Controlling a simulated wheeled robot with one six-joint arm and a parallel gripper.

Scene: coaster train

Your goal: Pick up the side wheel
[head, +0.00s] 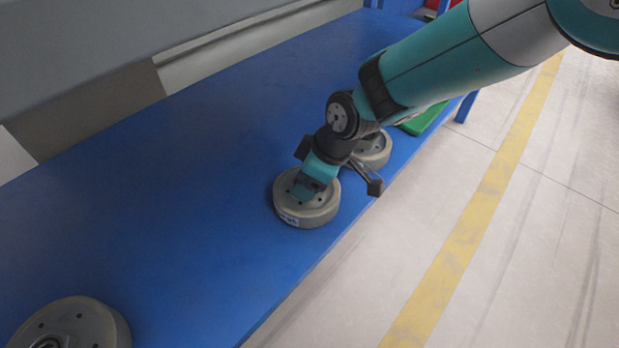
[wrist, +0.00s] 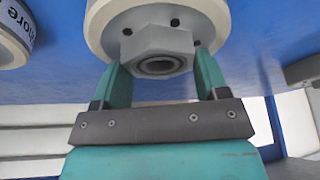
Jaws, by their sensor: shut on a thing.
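A grey round wheel (head: 322,211) with small holes and a pale label on its rim is on the blue table, under my gripper (head: 308,188). The label's text is too small to read with certainty. In the wrist view, the two teal fingers of my gripper (wrist: 160,75) are closed on opposite sides of the hexagonal hub of this wheel (wrist: 212,18). I take it as the side wheel. It looks flat on the table; I see no clear gap beneath it.
Another grey wheel (head: 376,151) stands close behind, partly hidden by my arm. A third wheel (head: 105,322) is at the near left. A green object (head: 425,118) lies by the table's right edge. The blue table (head: 160,190) is clear on the left.

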